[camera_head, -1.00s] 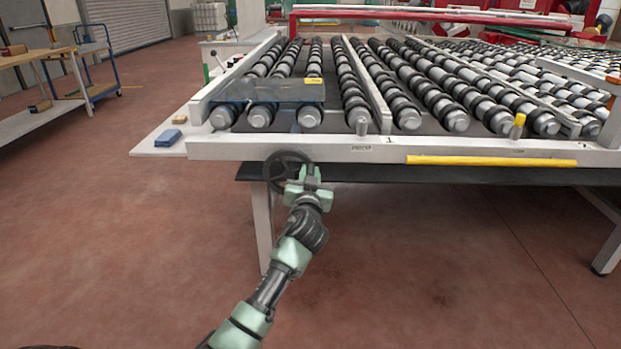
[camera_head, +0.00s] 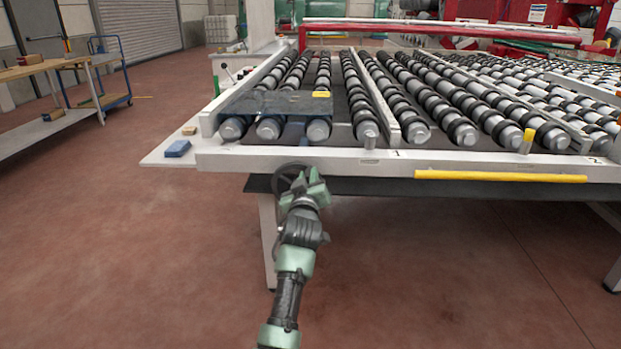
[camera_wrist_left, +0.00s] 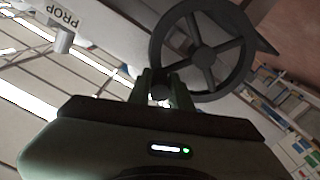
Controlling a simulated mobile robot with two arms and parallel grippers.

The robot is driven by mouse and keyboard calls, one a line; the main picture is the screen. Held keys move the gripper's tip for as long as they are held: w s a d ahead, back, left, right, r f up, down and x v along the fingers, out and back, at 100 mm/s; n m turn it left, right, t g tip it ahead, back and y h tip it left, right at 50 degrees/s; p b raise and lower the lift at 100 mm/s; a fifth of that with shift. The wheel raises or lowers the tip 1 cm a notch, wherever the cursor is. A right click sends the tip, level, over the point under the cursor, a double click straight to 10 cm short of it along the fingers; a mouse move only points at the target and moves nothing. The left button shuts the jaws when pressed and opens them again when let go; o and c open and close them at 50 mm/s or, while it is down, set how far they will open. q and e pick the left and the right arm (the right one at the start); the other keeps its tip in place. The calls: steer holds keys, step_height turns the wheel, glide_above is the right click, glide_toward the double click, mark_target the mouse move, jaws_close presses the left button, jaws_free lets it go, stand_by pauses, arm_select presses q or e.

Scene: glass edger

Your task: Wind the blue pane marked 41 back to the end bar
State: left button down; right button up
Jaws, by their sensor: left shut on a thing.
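A dark blue-grey pane (camera_head: 275,103) lies on the left lane of rollers, close to their front ends. A small yellow label (camera_head: 321,94) sits at its right corner; I cannot read a number on it. A white bar (camera_head: 330,160) runs across the front of the table, with a gap between it and the pane. Below the bar is a dark spoked handwheel (camera_wrist_left: 203,50), partly hidden by my gripper in the head view. My left gripper (camera_head: 308,183) is shut on the wheel's round handle (camera_wrist_left: 160,92), at the wheel's rim. My right gripper is not in view.
Other roller lanes (camera_head: 470,110) fill the table to the right. A yellow strip (camera_head: 500,176) lies along the front bar. A blue block (camera_head: 177,148) rests on the white side shelf. A blue trolley (camera_head: 107,75) and wooden bench stand at left. The floor in front is clear.

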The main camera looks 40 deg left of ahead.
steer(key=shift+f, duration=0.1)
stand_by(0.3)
arm_select(q)
steer(key=c, duration=1.3)
jaws_free()
steer(key=shift+s+d, duration=0.1)
steer(key=shift+s, duration=0.1)
steer(key=v, duration=0.7)
steer(key=shift+s+p, duration=0.2)
steer(key=shift+p, duration=0.2)
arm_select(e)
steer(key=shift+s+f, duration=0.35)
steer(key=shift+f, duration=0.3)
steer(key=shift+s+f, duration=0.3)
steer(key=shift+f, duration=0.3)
